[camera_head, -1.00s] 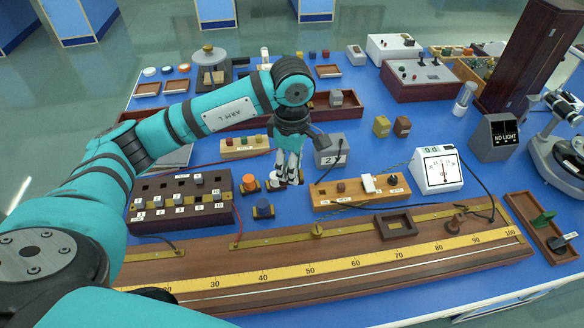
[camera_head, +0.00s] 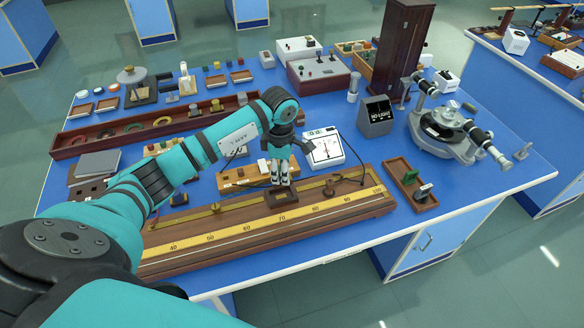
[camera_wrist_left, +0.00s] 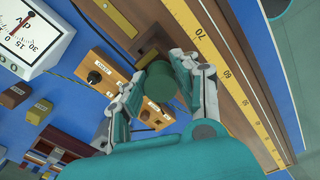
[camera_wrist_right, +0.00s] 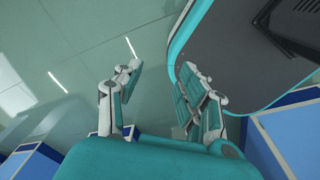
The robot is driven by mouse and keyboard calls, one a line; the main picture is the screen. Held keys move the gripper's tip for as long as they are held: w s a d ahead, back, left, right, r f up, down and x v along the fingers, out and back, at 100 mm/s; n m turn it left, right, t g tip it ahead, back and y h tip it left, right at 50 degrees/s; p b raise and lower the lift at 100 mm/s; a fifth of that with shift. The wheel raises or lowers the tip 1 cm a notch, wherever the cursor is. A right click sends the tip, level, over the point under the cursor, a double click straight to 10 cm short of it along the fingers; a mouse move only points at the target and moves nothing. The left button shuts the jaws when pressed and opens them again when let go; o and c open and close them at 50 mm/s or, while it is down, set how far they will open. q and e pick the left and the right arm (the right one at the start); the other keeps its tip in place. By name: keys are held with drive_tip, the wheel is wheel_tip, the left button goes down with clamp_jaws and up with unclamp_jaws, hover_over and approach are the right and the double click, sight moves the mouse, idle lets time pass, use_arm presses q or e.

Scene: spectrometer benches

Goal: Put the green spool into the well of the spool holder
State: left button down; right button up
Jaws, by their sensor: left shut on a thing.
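The green spool (camera_wrist_left: 160,78) is a short dark green cylinder between the fingers of my left gripper (camera_wrist_left: 165,88), which is shut on it in the left wrist view. In the head view my left gripper (camera_head: 280,182) points down just above a small dark wooden box with a recess, which looks like the spool holder (camera_head: 284,198). The holder (camera_wrist_left: 151,46) shows partly behind the spool in the left wrist view; its well is partly hidden. I cannot tell whether the spool touches it. My right gripper (camera_wrist_right: 160,76) is open and empty over the floor.
The long wooden board with a yellow scale (camera_head: 220,231) lies under the holder. A switch block (camera_head: 232,180) and a dial meter (camera_head: 322,148) stand behind it. A tray with a green piece (camera_head: 411,184) lies to the right. A spectrometer (camera_head: 447,126) stands farther right.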

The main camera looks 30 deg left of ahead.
use_arm(q)
drive_tip(key=shift+a+f, duration=0.35)
drive_tip(key=shift+f, duration=0.15)
drive_tip(key=shift+a+f+b, duration=0.1)
drive_tip(key=shift+f+b, duration=0.1)
drive_tip(key=shift+b, duration=0.15)
drive_tip(key=shift+f+b, duration=0.3)
drive_tip(key=shift+f, duration=0.1)
drive_tip(key=shift+d+f, duration=0.2)
drive_tip(key=shift+f, duration=0.25)
drive_tip(key=shift+f+b, duration=1.4)
drive_tip(key=shift+f, duration=0.45)
use_arm(e)
drive_tip(key=a+f, duration=0.2)
drive_tip(key=f, duration=0.1)
drive_tip(key=a+f, duration=0.1)
drive_tip(key=shift+w+a+f, duration=0.1)
drive_tip(key=shift+w+f, duration=0.05)
drive_tip(key=shift+w, duration=0.25)
